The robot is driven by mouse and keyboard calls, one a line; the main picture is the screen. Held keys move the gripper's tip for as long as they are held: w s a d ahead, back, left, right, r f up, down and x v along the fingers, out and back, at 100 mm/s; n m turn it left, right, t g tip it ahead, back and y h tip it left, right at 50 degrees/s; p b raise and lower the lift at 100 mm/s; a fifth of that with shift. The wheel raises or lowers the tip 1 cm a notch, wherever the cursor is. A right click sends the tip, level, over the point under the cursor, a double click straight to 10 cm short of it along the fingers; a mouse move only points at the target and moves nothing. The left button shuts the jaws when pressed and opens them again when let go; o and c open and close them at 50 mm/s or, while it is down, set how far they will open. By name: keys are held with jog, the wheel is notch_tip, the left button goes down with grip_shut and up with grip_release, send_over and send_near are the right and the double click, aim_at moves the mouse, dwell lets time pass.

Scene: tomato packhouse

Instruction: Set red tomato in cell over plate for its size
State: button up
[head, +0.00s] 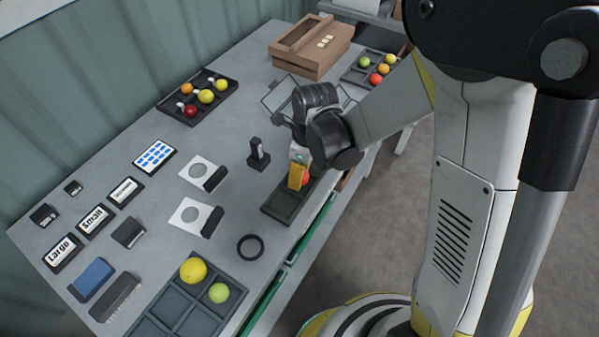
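A red tomato (306,179) shows partly at the far end of a small dark tray (283,207) near the table's front edge. My gripper (298,177) points down right at it, and a yellow part of the gripper covers its left side. I cannot tell whether the fingers are closed on it or whether it touches the tray. Label plates stand at the left: one reads Large (62,253), one reads Small (93,222), and a third plate (125,193) is too small to read surely. A celled tray (172,307) at the bottom holds a yellow and a green tomato; other cells look empty.
Two white plates with round holes (186,214) (198,169), a black ring (250,247) and a black upright post (258,154) stand mid-table. A tray of mixed tomatoes (225,102), a wooden box (310,62) and another tomato tray (356,75) lie farther back.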

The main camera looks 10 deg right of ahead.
jog(key=shift+f+b, duration=0.6)
jog(key=o, duration=0.9)
jog(key=shift+c, duration=0.2)
jog(key=c, duration=0.3)
jog(key=shift+r+p, duration=2.6)
jog(key=shift+r, duration=0.95)
